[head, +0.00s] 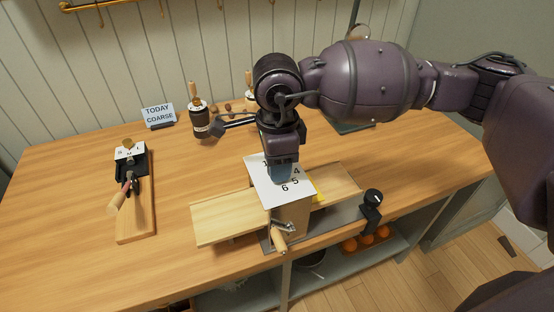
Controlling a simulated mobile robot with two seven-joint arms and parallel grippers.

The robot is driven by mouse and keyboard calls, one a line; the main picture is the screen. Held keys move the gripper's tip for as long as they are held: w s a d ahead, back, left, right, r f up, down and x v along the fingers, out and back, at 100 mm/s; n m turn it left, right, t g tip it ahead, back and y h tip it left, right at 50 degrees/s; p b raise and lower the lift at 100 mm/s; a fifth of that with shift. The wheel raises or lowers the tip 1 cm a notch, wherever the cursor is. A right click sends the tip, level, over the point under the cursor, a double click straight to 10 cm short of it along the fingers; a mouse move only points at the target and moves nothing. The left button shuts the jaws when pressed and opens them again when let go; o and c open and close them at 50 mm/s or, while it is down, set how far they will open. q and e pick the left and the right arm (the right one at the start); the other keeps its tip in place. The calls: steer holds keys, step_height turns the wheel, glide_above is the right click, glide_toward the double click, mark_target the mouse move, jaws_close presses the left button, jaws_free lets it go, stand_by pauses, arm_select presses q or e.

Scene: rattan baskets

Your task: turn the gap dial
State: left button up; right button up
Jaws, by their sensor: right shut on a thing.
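A wooden crank-handled machine stands near the table's front edge. Its white top plate (262,190) carries numbers; 4, 5 and 6 read clearly. My right gripper (282,178) points down over the middle of this plate and is shut. The gap dial itself is hidden under the fingers, so I cannot see its pointer or setting. The crank (280,238) with a wooden grip hangs at the front. A small sign (159,114) at the back reads "TODAY COARSE". My left gripper is not in view.
A wooden board with a black device (131,162) and wooden handle stands at left. A black clamp (371,205) sits at the front right edge. Pale wooden trays (222,217) flank the machine. The left front table is clear.

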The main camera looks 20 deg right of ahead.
steer(key=o, duration=0.9)
steer(key=shift+r, duration=0.1)
step_height(320, 180, up, 11)
steer(key=shift+f+p, duration=0.15)
steer(key=shift+p, duration=0.35)
